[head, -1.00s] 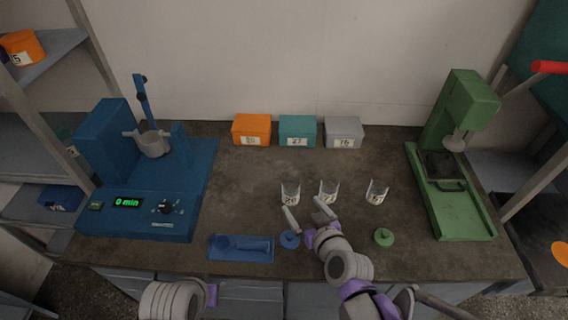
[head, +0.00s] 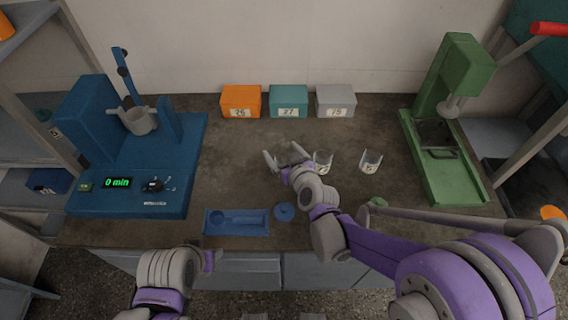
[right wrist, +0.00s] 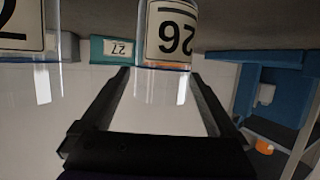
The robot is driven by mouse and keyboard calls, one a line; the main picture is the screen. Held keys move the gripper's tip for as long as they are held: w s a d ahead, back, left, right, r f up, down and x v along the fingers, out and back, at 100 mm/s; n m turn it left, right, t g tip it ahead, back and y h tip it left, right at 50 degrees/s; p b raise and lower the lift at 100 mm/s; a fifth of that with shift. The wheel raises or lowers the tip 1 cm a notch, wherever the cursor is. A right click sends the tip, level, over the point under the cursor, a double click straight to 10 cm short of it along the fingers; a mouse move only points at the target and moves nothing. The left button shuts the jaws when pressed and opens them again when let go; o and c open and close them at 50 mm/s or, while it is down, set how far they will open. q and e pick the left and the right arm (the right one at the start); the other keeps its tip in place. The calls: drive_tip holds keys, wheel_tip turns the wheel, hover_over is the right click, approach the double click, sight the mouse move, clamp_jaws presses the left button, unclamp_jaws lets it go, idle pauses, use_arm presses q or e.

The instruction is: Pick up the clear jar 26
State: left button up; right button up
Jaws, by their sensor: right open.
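The clear jar 26 (right wrist: 172,32) shows upside down at the top of the right wrist view, its white label reading 26. My right gripper (right wrist: 160,75) is open, with its fingers pointing towards the jar and lying to either side of its line. In the head view my right gripper (head: 284,155) is at the jar's place at the left end of the jar row and largely hides it. I cannot tell whether the fingers touch the jar.
A clear jar 27 (head: 322,162) stands close to the right of my right gripper, and another clear jar (head: 370,161) further right. A blue lid (head: 284,211) and blue tray (head: 236,222) lie in front. Orange, teal and grey boxes (head: 241,101) line the back.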

drive_tip(key=shift+x, duration=0.8)
clamp_jaws()
